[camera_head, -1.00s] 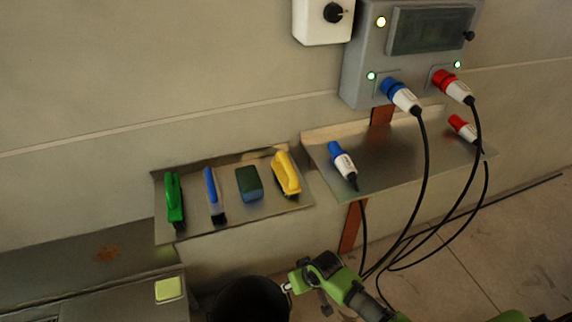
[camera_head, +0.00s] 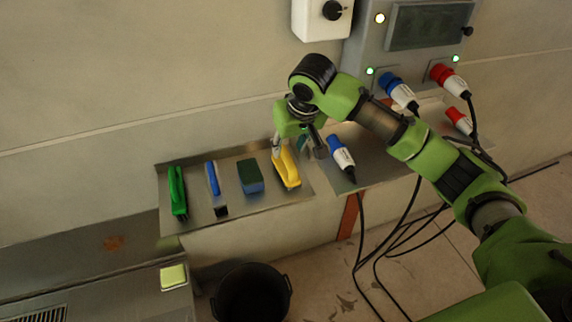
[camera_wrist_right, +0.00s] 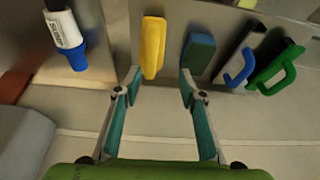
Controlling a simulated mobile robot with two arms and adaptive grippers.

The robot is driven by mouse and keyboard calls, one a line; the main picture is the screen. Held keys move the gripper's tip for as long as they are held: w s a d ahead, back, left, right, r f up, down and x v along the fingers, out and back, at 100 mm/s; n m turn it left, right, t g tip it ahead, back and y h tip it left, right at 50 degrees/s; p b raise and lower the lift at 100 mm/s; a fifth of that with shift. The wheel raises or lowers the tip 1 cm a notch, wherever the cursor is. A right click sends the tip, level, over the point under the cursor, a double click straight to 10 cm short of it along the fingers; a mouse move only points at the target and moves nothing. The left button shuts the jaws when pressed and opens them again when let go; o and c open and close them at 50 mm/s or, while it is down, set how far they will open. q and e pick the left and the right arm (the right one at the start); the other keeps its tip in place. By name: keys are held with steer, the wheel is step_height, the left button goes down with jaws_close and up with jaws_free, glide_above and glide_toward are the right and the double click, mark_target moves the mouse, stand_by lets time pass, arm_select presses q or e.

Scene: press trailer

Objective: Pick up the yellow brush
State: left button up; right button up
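The yellow brush (camera_head: 287,168) lies at the right end of the left metal shelf (camera_head: 230,208). In the right wrist view the yellow brush (camera_wrist_right: 153,46) is ahead of the fingers, in line with the gap and nearer the left finger. My right gripper (camera_wrist_right: 158,82) is open, its two teal fingers wide apart with nothing between them. In the head view my right gripper (camera_head: 289,142) is at the far end of the yellow brush and partly covers it. Contact cannot be told. My left gripper is not in view.
A blue-green sponge (camera_head: 250,176), a blue brush (camera_head: 212,180) and a green brush (camera_head: 177,190) share the shelf. A blue plug (camera_head: 341,155) lies on the right shelf. Cables hang below, and a black bucket (camera_head: 251,292) stands on the floor.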

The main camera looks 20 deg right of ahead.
mark_target(287, 156)
steer(key=shift+m, duration=0.3)
steer(key=w+f, duration=0.1)
steer(key=f, duration=0.1)
steer(key=w+d+f+p, duration=0.1)
steer(key=w+f, duration=0.2)
steer(key=shift+w+d+f, duration=0.15)
steer(key=shift+d+f, duration=0.1)
steer(key=shift+f, duration=0.15)
steer(key=p+x, duration=0.2)
steer(key=x, duration=0.2)
steer(key=shift+w+f, duration=0.25)
steer(key=shift+f, duration=0.3)
jaws_close()
